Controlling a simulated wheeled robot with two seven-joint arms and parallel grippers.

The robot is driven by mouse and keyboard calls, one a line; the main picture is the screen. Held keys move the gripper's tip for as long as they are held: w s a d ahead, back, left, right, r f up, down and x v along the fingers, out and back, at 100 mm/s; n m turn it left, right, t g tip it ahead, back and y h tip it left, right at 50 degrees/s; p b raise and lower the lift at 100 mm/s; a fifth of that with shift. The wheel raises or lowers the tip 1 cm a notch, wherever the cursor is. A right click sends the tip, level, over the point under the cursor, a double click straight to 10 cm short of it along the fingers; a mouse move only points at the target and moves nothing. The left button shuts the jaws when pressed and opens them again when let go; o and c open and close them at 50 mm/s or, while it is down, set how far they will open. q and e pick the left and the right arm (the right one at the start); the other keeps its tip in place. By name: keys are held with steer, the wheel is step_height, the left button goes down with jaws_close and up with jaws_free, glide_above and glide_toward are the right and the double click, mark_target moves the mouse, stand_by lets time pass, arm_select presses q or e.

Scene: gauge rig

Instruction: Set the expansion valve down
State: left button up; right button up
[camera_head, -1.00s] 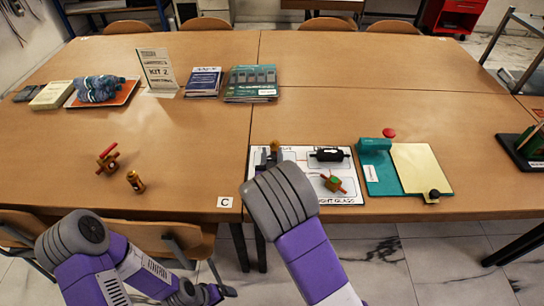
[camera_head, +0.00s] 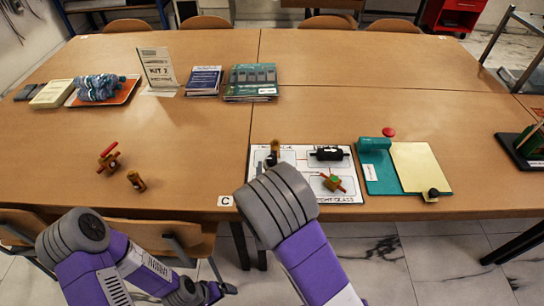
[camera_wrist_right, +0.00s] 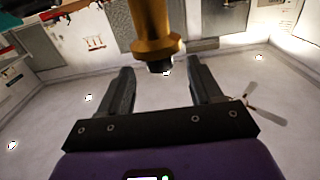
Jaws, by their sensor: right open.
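The brass-coloured expansion valve (camera_head: 274,147) is at the upper left of the white printed board (camera_head: 345,198) in the head view. In the right wrist view, a brass body (camera_wrist_right: 155,30) with a dark end shows just beyond and between my right fingertips. My right gripper (camera_wrist_right: 160,75) is open, with a clear gap between the fingers. In the head view my own right forearm covers most of that gripper and the board's lower left corner, so the valve's contact with the board is hidden. My left gripper (camera_head: 222,290) is low, in front of the table, small and unclear.
A black cylinder (camera_head: 329,154) and a green-topped brass part with a red bar (camera_head: 333,182) are on the board. A teal clipboard-like station (camera_head: 376,178) stands right of it. Two brass fittings (camera_head: 108,159) (camera_head: 136,181) lie left. The table's middle is clear.

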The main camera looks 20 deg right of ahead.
steer(key=p+v, duration=0.2)
steer(key=v, duration=0.4)
stand_by(0.5)
